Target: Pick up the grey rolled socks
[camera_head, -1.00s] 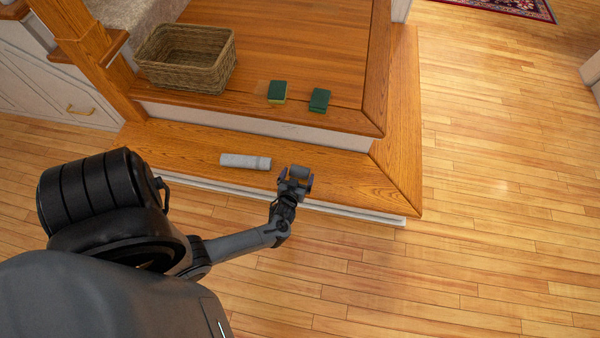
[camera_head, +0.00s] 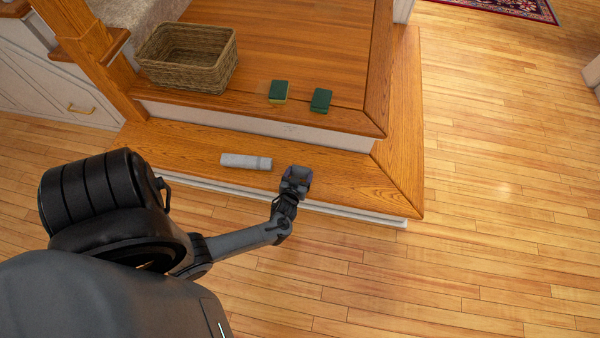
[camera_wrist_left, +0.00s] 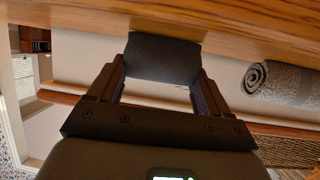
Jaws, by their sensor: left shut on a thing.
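The grey rolled socks (camera_wrist_left: 163,57) show as a dark grey ribbed bundle between the two fingers in the left wrist view. My left gripper (camera_head: 297,176) is shut on them at the front part of the lower wooden step. In the head view the gripper mostly hides the socks. The socks look to be at the step surface; I cannot tell whether they still touch it. My right gripper is not in view.
A light grey rolled cloth (camera_head: 245,161) lies just left of the gripper on the lower step (camera_head: 345,180). Two green-and-yellow sponges (camera_head: 278,91) (camera_head: 321,100) and a wicker basket (camera_head: 187,60) stand on the upper step. The floor at right is clear.

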